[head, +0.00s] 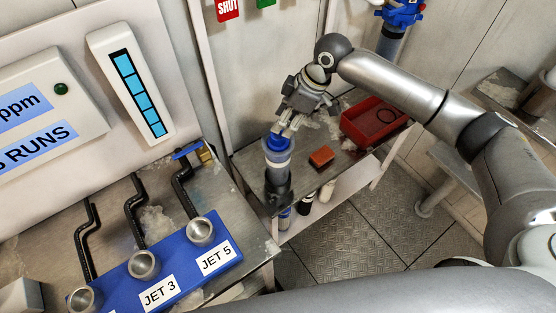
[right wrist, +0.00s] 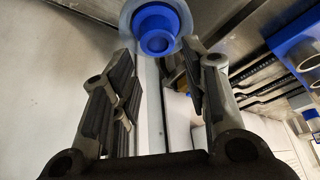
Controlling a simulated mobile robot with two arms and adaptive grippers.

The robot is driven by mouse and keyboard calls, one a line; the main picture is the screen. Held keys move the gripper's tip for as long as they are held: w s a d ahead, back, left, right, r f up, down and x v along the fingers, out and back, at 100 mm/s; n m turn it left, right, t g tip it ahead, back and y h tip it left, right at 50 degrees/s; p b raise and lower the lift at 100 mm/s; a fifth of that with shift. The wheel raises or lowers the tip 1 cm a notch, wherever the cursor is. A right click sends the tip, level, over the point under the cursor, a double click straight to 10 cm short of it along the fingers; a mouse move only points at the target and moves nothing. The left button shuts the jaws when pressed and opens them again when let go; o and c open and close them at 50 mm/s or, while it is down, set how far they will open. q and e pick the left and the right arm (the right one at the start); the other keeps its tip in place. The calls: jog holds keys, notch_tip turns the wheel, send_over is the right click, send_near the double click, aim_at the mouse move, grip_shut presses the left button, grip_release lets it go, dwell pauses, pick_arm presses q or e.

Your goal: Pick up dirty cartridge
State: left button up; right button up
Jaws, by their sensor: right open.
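A cylinder with a blue top (head: 279,143) and a pale, see-through body stands upright in a dark holder (head: 277,188) on the metal bench; I take it for the dirty cartridge, though no dirt can be made out. My right gripper (head: 284,130) is just above its blue top, pointing down. In the right wrist view, the blue top (right wrist: 156,28) shows beyond and between the spread fingers of the right gripper (right wrist: 152,75). Nothing is between the fingers. I cannot tell if the fingertips touch the top. My left gripper is not in view.
A red tray (head: 362,137) with a dark ring and an orange-brown block (head: 321,156) lie right of the cylinder. More cylinders (head: 306,203) stand on the shelf below. A blue jet block (head: 185,262) with metal cups is at the front left. The wall is close behind.

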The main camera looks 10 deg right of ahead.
aim_at(280, 134)
jog(key=x, duration=0.2)
jog(key=p+x, duration=0.1)
jog(key=x, duration=0.2)
jog(key=shift+d+f+p, duration=0.3)
jog(key=shift+f, duration=0.15)
jog(key=shift+a+f, duration=0.1)
jog(key=shift+f, duration=0.2)
jog(key=shift+c, duration=0.4)
jog(key=c, duration=0.5)
